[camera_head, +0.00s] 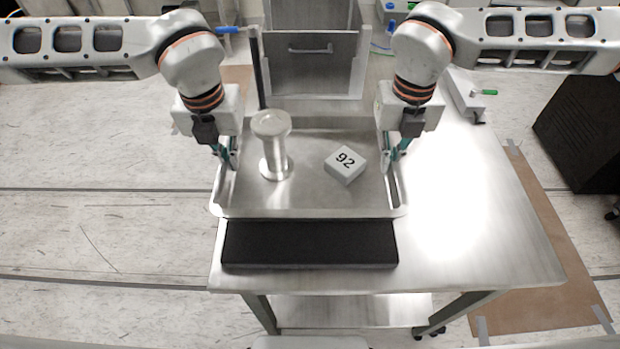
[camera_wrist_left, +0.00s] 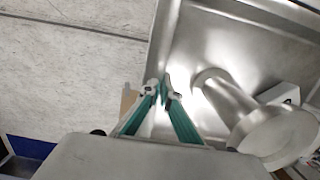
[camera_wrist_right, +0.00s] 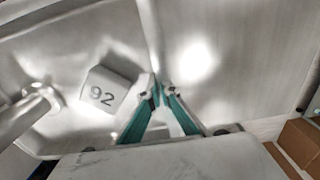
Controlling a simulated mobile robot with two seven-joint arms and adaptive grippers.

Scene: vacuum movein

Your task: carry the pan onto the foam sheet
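The pan (camera_head: 315,200) is a shallow metal tray with raised walls at the table's middle left. It holds a shiny metal spool-shaped cylinder (camera_head: 274,146), standing upright, and a white block marked 92 (camera_head: 345,165). The black foam sheet (camera_head: 310,244) lies at the table's near edge, just in front of the pan. My left gripper (camera_head: 229,164) is closed on the pan's left wall, its tips either side of the rim in the left wrist view (camera_wrist_left: 161,92). My right gripper (camera_head: 392,165) is closed likewise on the right wall (camera_wrist_right: 160,90). Whether the pan is lifted is unclear.
The metal table (camera_head: 480,230) is clear on the right, with strong glare. A metal bin (camera_head: 312,65) stands behind the pan. A black cabinet (camera_head: 585,115) is on the floor at right.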

